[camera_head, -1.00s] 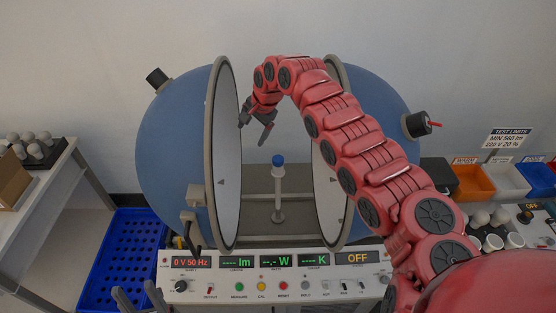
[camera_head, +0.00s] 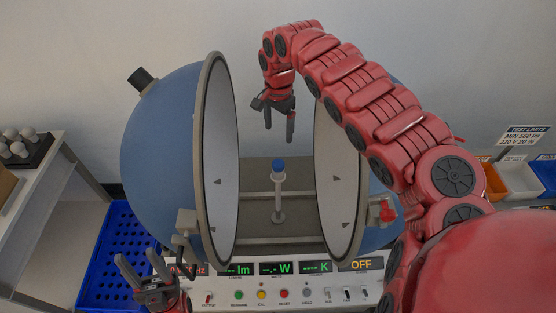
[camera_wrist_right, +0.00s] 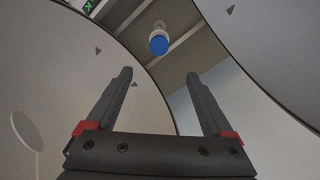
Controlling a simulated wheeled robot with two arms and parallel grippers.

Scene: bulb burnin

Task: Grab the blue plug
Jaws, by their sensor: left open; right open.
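The blue plug (camera_head: 278,164) sits on top of a white upright post (camera_head: 279,204) between the two open halves of the sphere. It also shows in the right wrist view (camera_wrist_right: 159,44), beyond the fingertips and roughly between them. My right gripper (camera_head: 279,136) is open and empty, pointing down just above and behind the plug in the head view; a gap remains between them. Its fingers also show in the right wrist view (camera_wrist_right: 159,75).
The left sphere half (camera_head: 165,150) and right sphere half (camera_head: 338,180) stand on either side of the post with pale inner discs. A control panel (camera_head: 290,285) runs along the front. A blue crate (camera_head: 115,255) stands left, beside a table (camera_head: 60,215) with bulbs.

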